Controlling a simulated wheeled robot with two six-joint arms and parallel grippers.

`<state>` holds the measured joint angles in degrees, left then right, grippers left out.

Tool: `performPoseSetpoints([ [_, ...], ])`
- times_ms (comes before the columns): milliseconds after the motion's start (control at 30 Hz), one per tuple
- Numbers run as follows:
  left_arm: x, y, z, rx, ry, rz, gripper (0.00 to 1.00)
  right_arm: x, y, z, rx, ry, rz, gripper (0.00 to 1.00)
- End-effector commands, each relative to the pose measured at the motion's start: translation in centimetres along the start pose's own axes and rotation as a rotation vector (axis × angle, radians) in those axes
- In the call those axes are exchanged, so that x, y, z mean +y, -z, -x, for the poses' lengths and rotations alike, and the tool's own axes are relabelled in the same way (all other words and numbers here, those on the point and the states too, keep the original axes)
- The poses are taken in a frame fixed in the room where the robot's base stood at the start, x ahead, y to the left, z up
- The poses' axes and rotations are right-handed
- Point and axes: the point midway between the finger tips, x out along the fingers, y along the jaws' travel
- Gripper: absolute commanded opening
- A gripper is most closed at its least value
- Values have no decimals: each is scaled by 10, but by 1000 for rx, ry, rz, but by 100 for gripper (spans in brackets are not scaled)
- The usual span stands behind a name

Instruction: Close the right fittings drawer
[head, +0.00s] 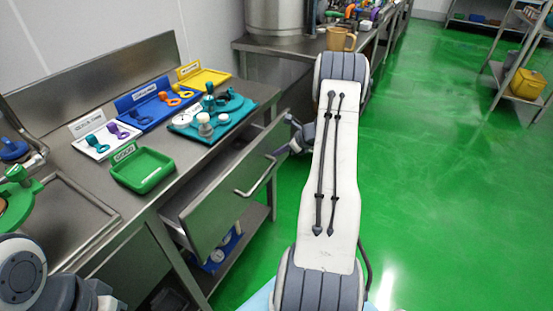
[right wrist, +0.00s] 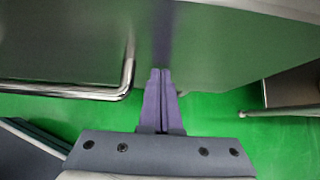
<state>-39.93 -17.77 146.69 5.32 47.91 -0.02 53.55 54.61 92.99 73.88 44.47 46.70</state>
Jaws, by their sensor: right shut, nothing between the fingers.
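The right fittings drawer (head: 222,196) is a steel drawer under the counter, pulled out so that part of its inside shows. Its bar handle (head: 262,180) is on the front panel and also shows in the right wrist view (right wrist: 127,75). My right gripper (head: 284,150) is shut and empty at the far end of the drawer front, beyond the handle. In the right wrist view its closed fingers (right wrist: 160,74) point at the steel panel, right of the handle. I cannot tell whether they touch it. My left gripper is out of view.
The counter above holds a green tray (head: 143,170), a white tray (head: 106,140), a blue tray (head: 155,107), a yellow tray (head: 204,79) and a teal mat (head: 240,112) with fittings. A blue bin (head: 217,252) stands on the lower shelf. Green floor is clear to the right.

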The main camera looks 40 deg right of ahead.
Motion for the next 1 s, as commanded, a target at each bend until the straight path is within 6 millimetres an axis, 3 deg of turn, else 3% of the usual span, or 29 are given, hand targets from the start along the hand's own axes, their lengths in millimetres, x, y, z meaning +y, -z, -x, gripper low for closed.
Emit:
performPoseSetpoints([
  [400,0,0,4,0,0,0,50,-9,-40,-40,0,10,-10,0],
  [1000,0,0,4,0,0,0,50,-8,-50,-48,-5,11,-8,0],
])
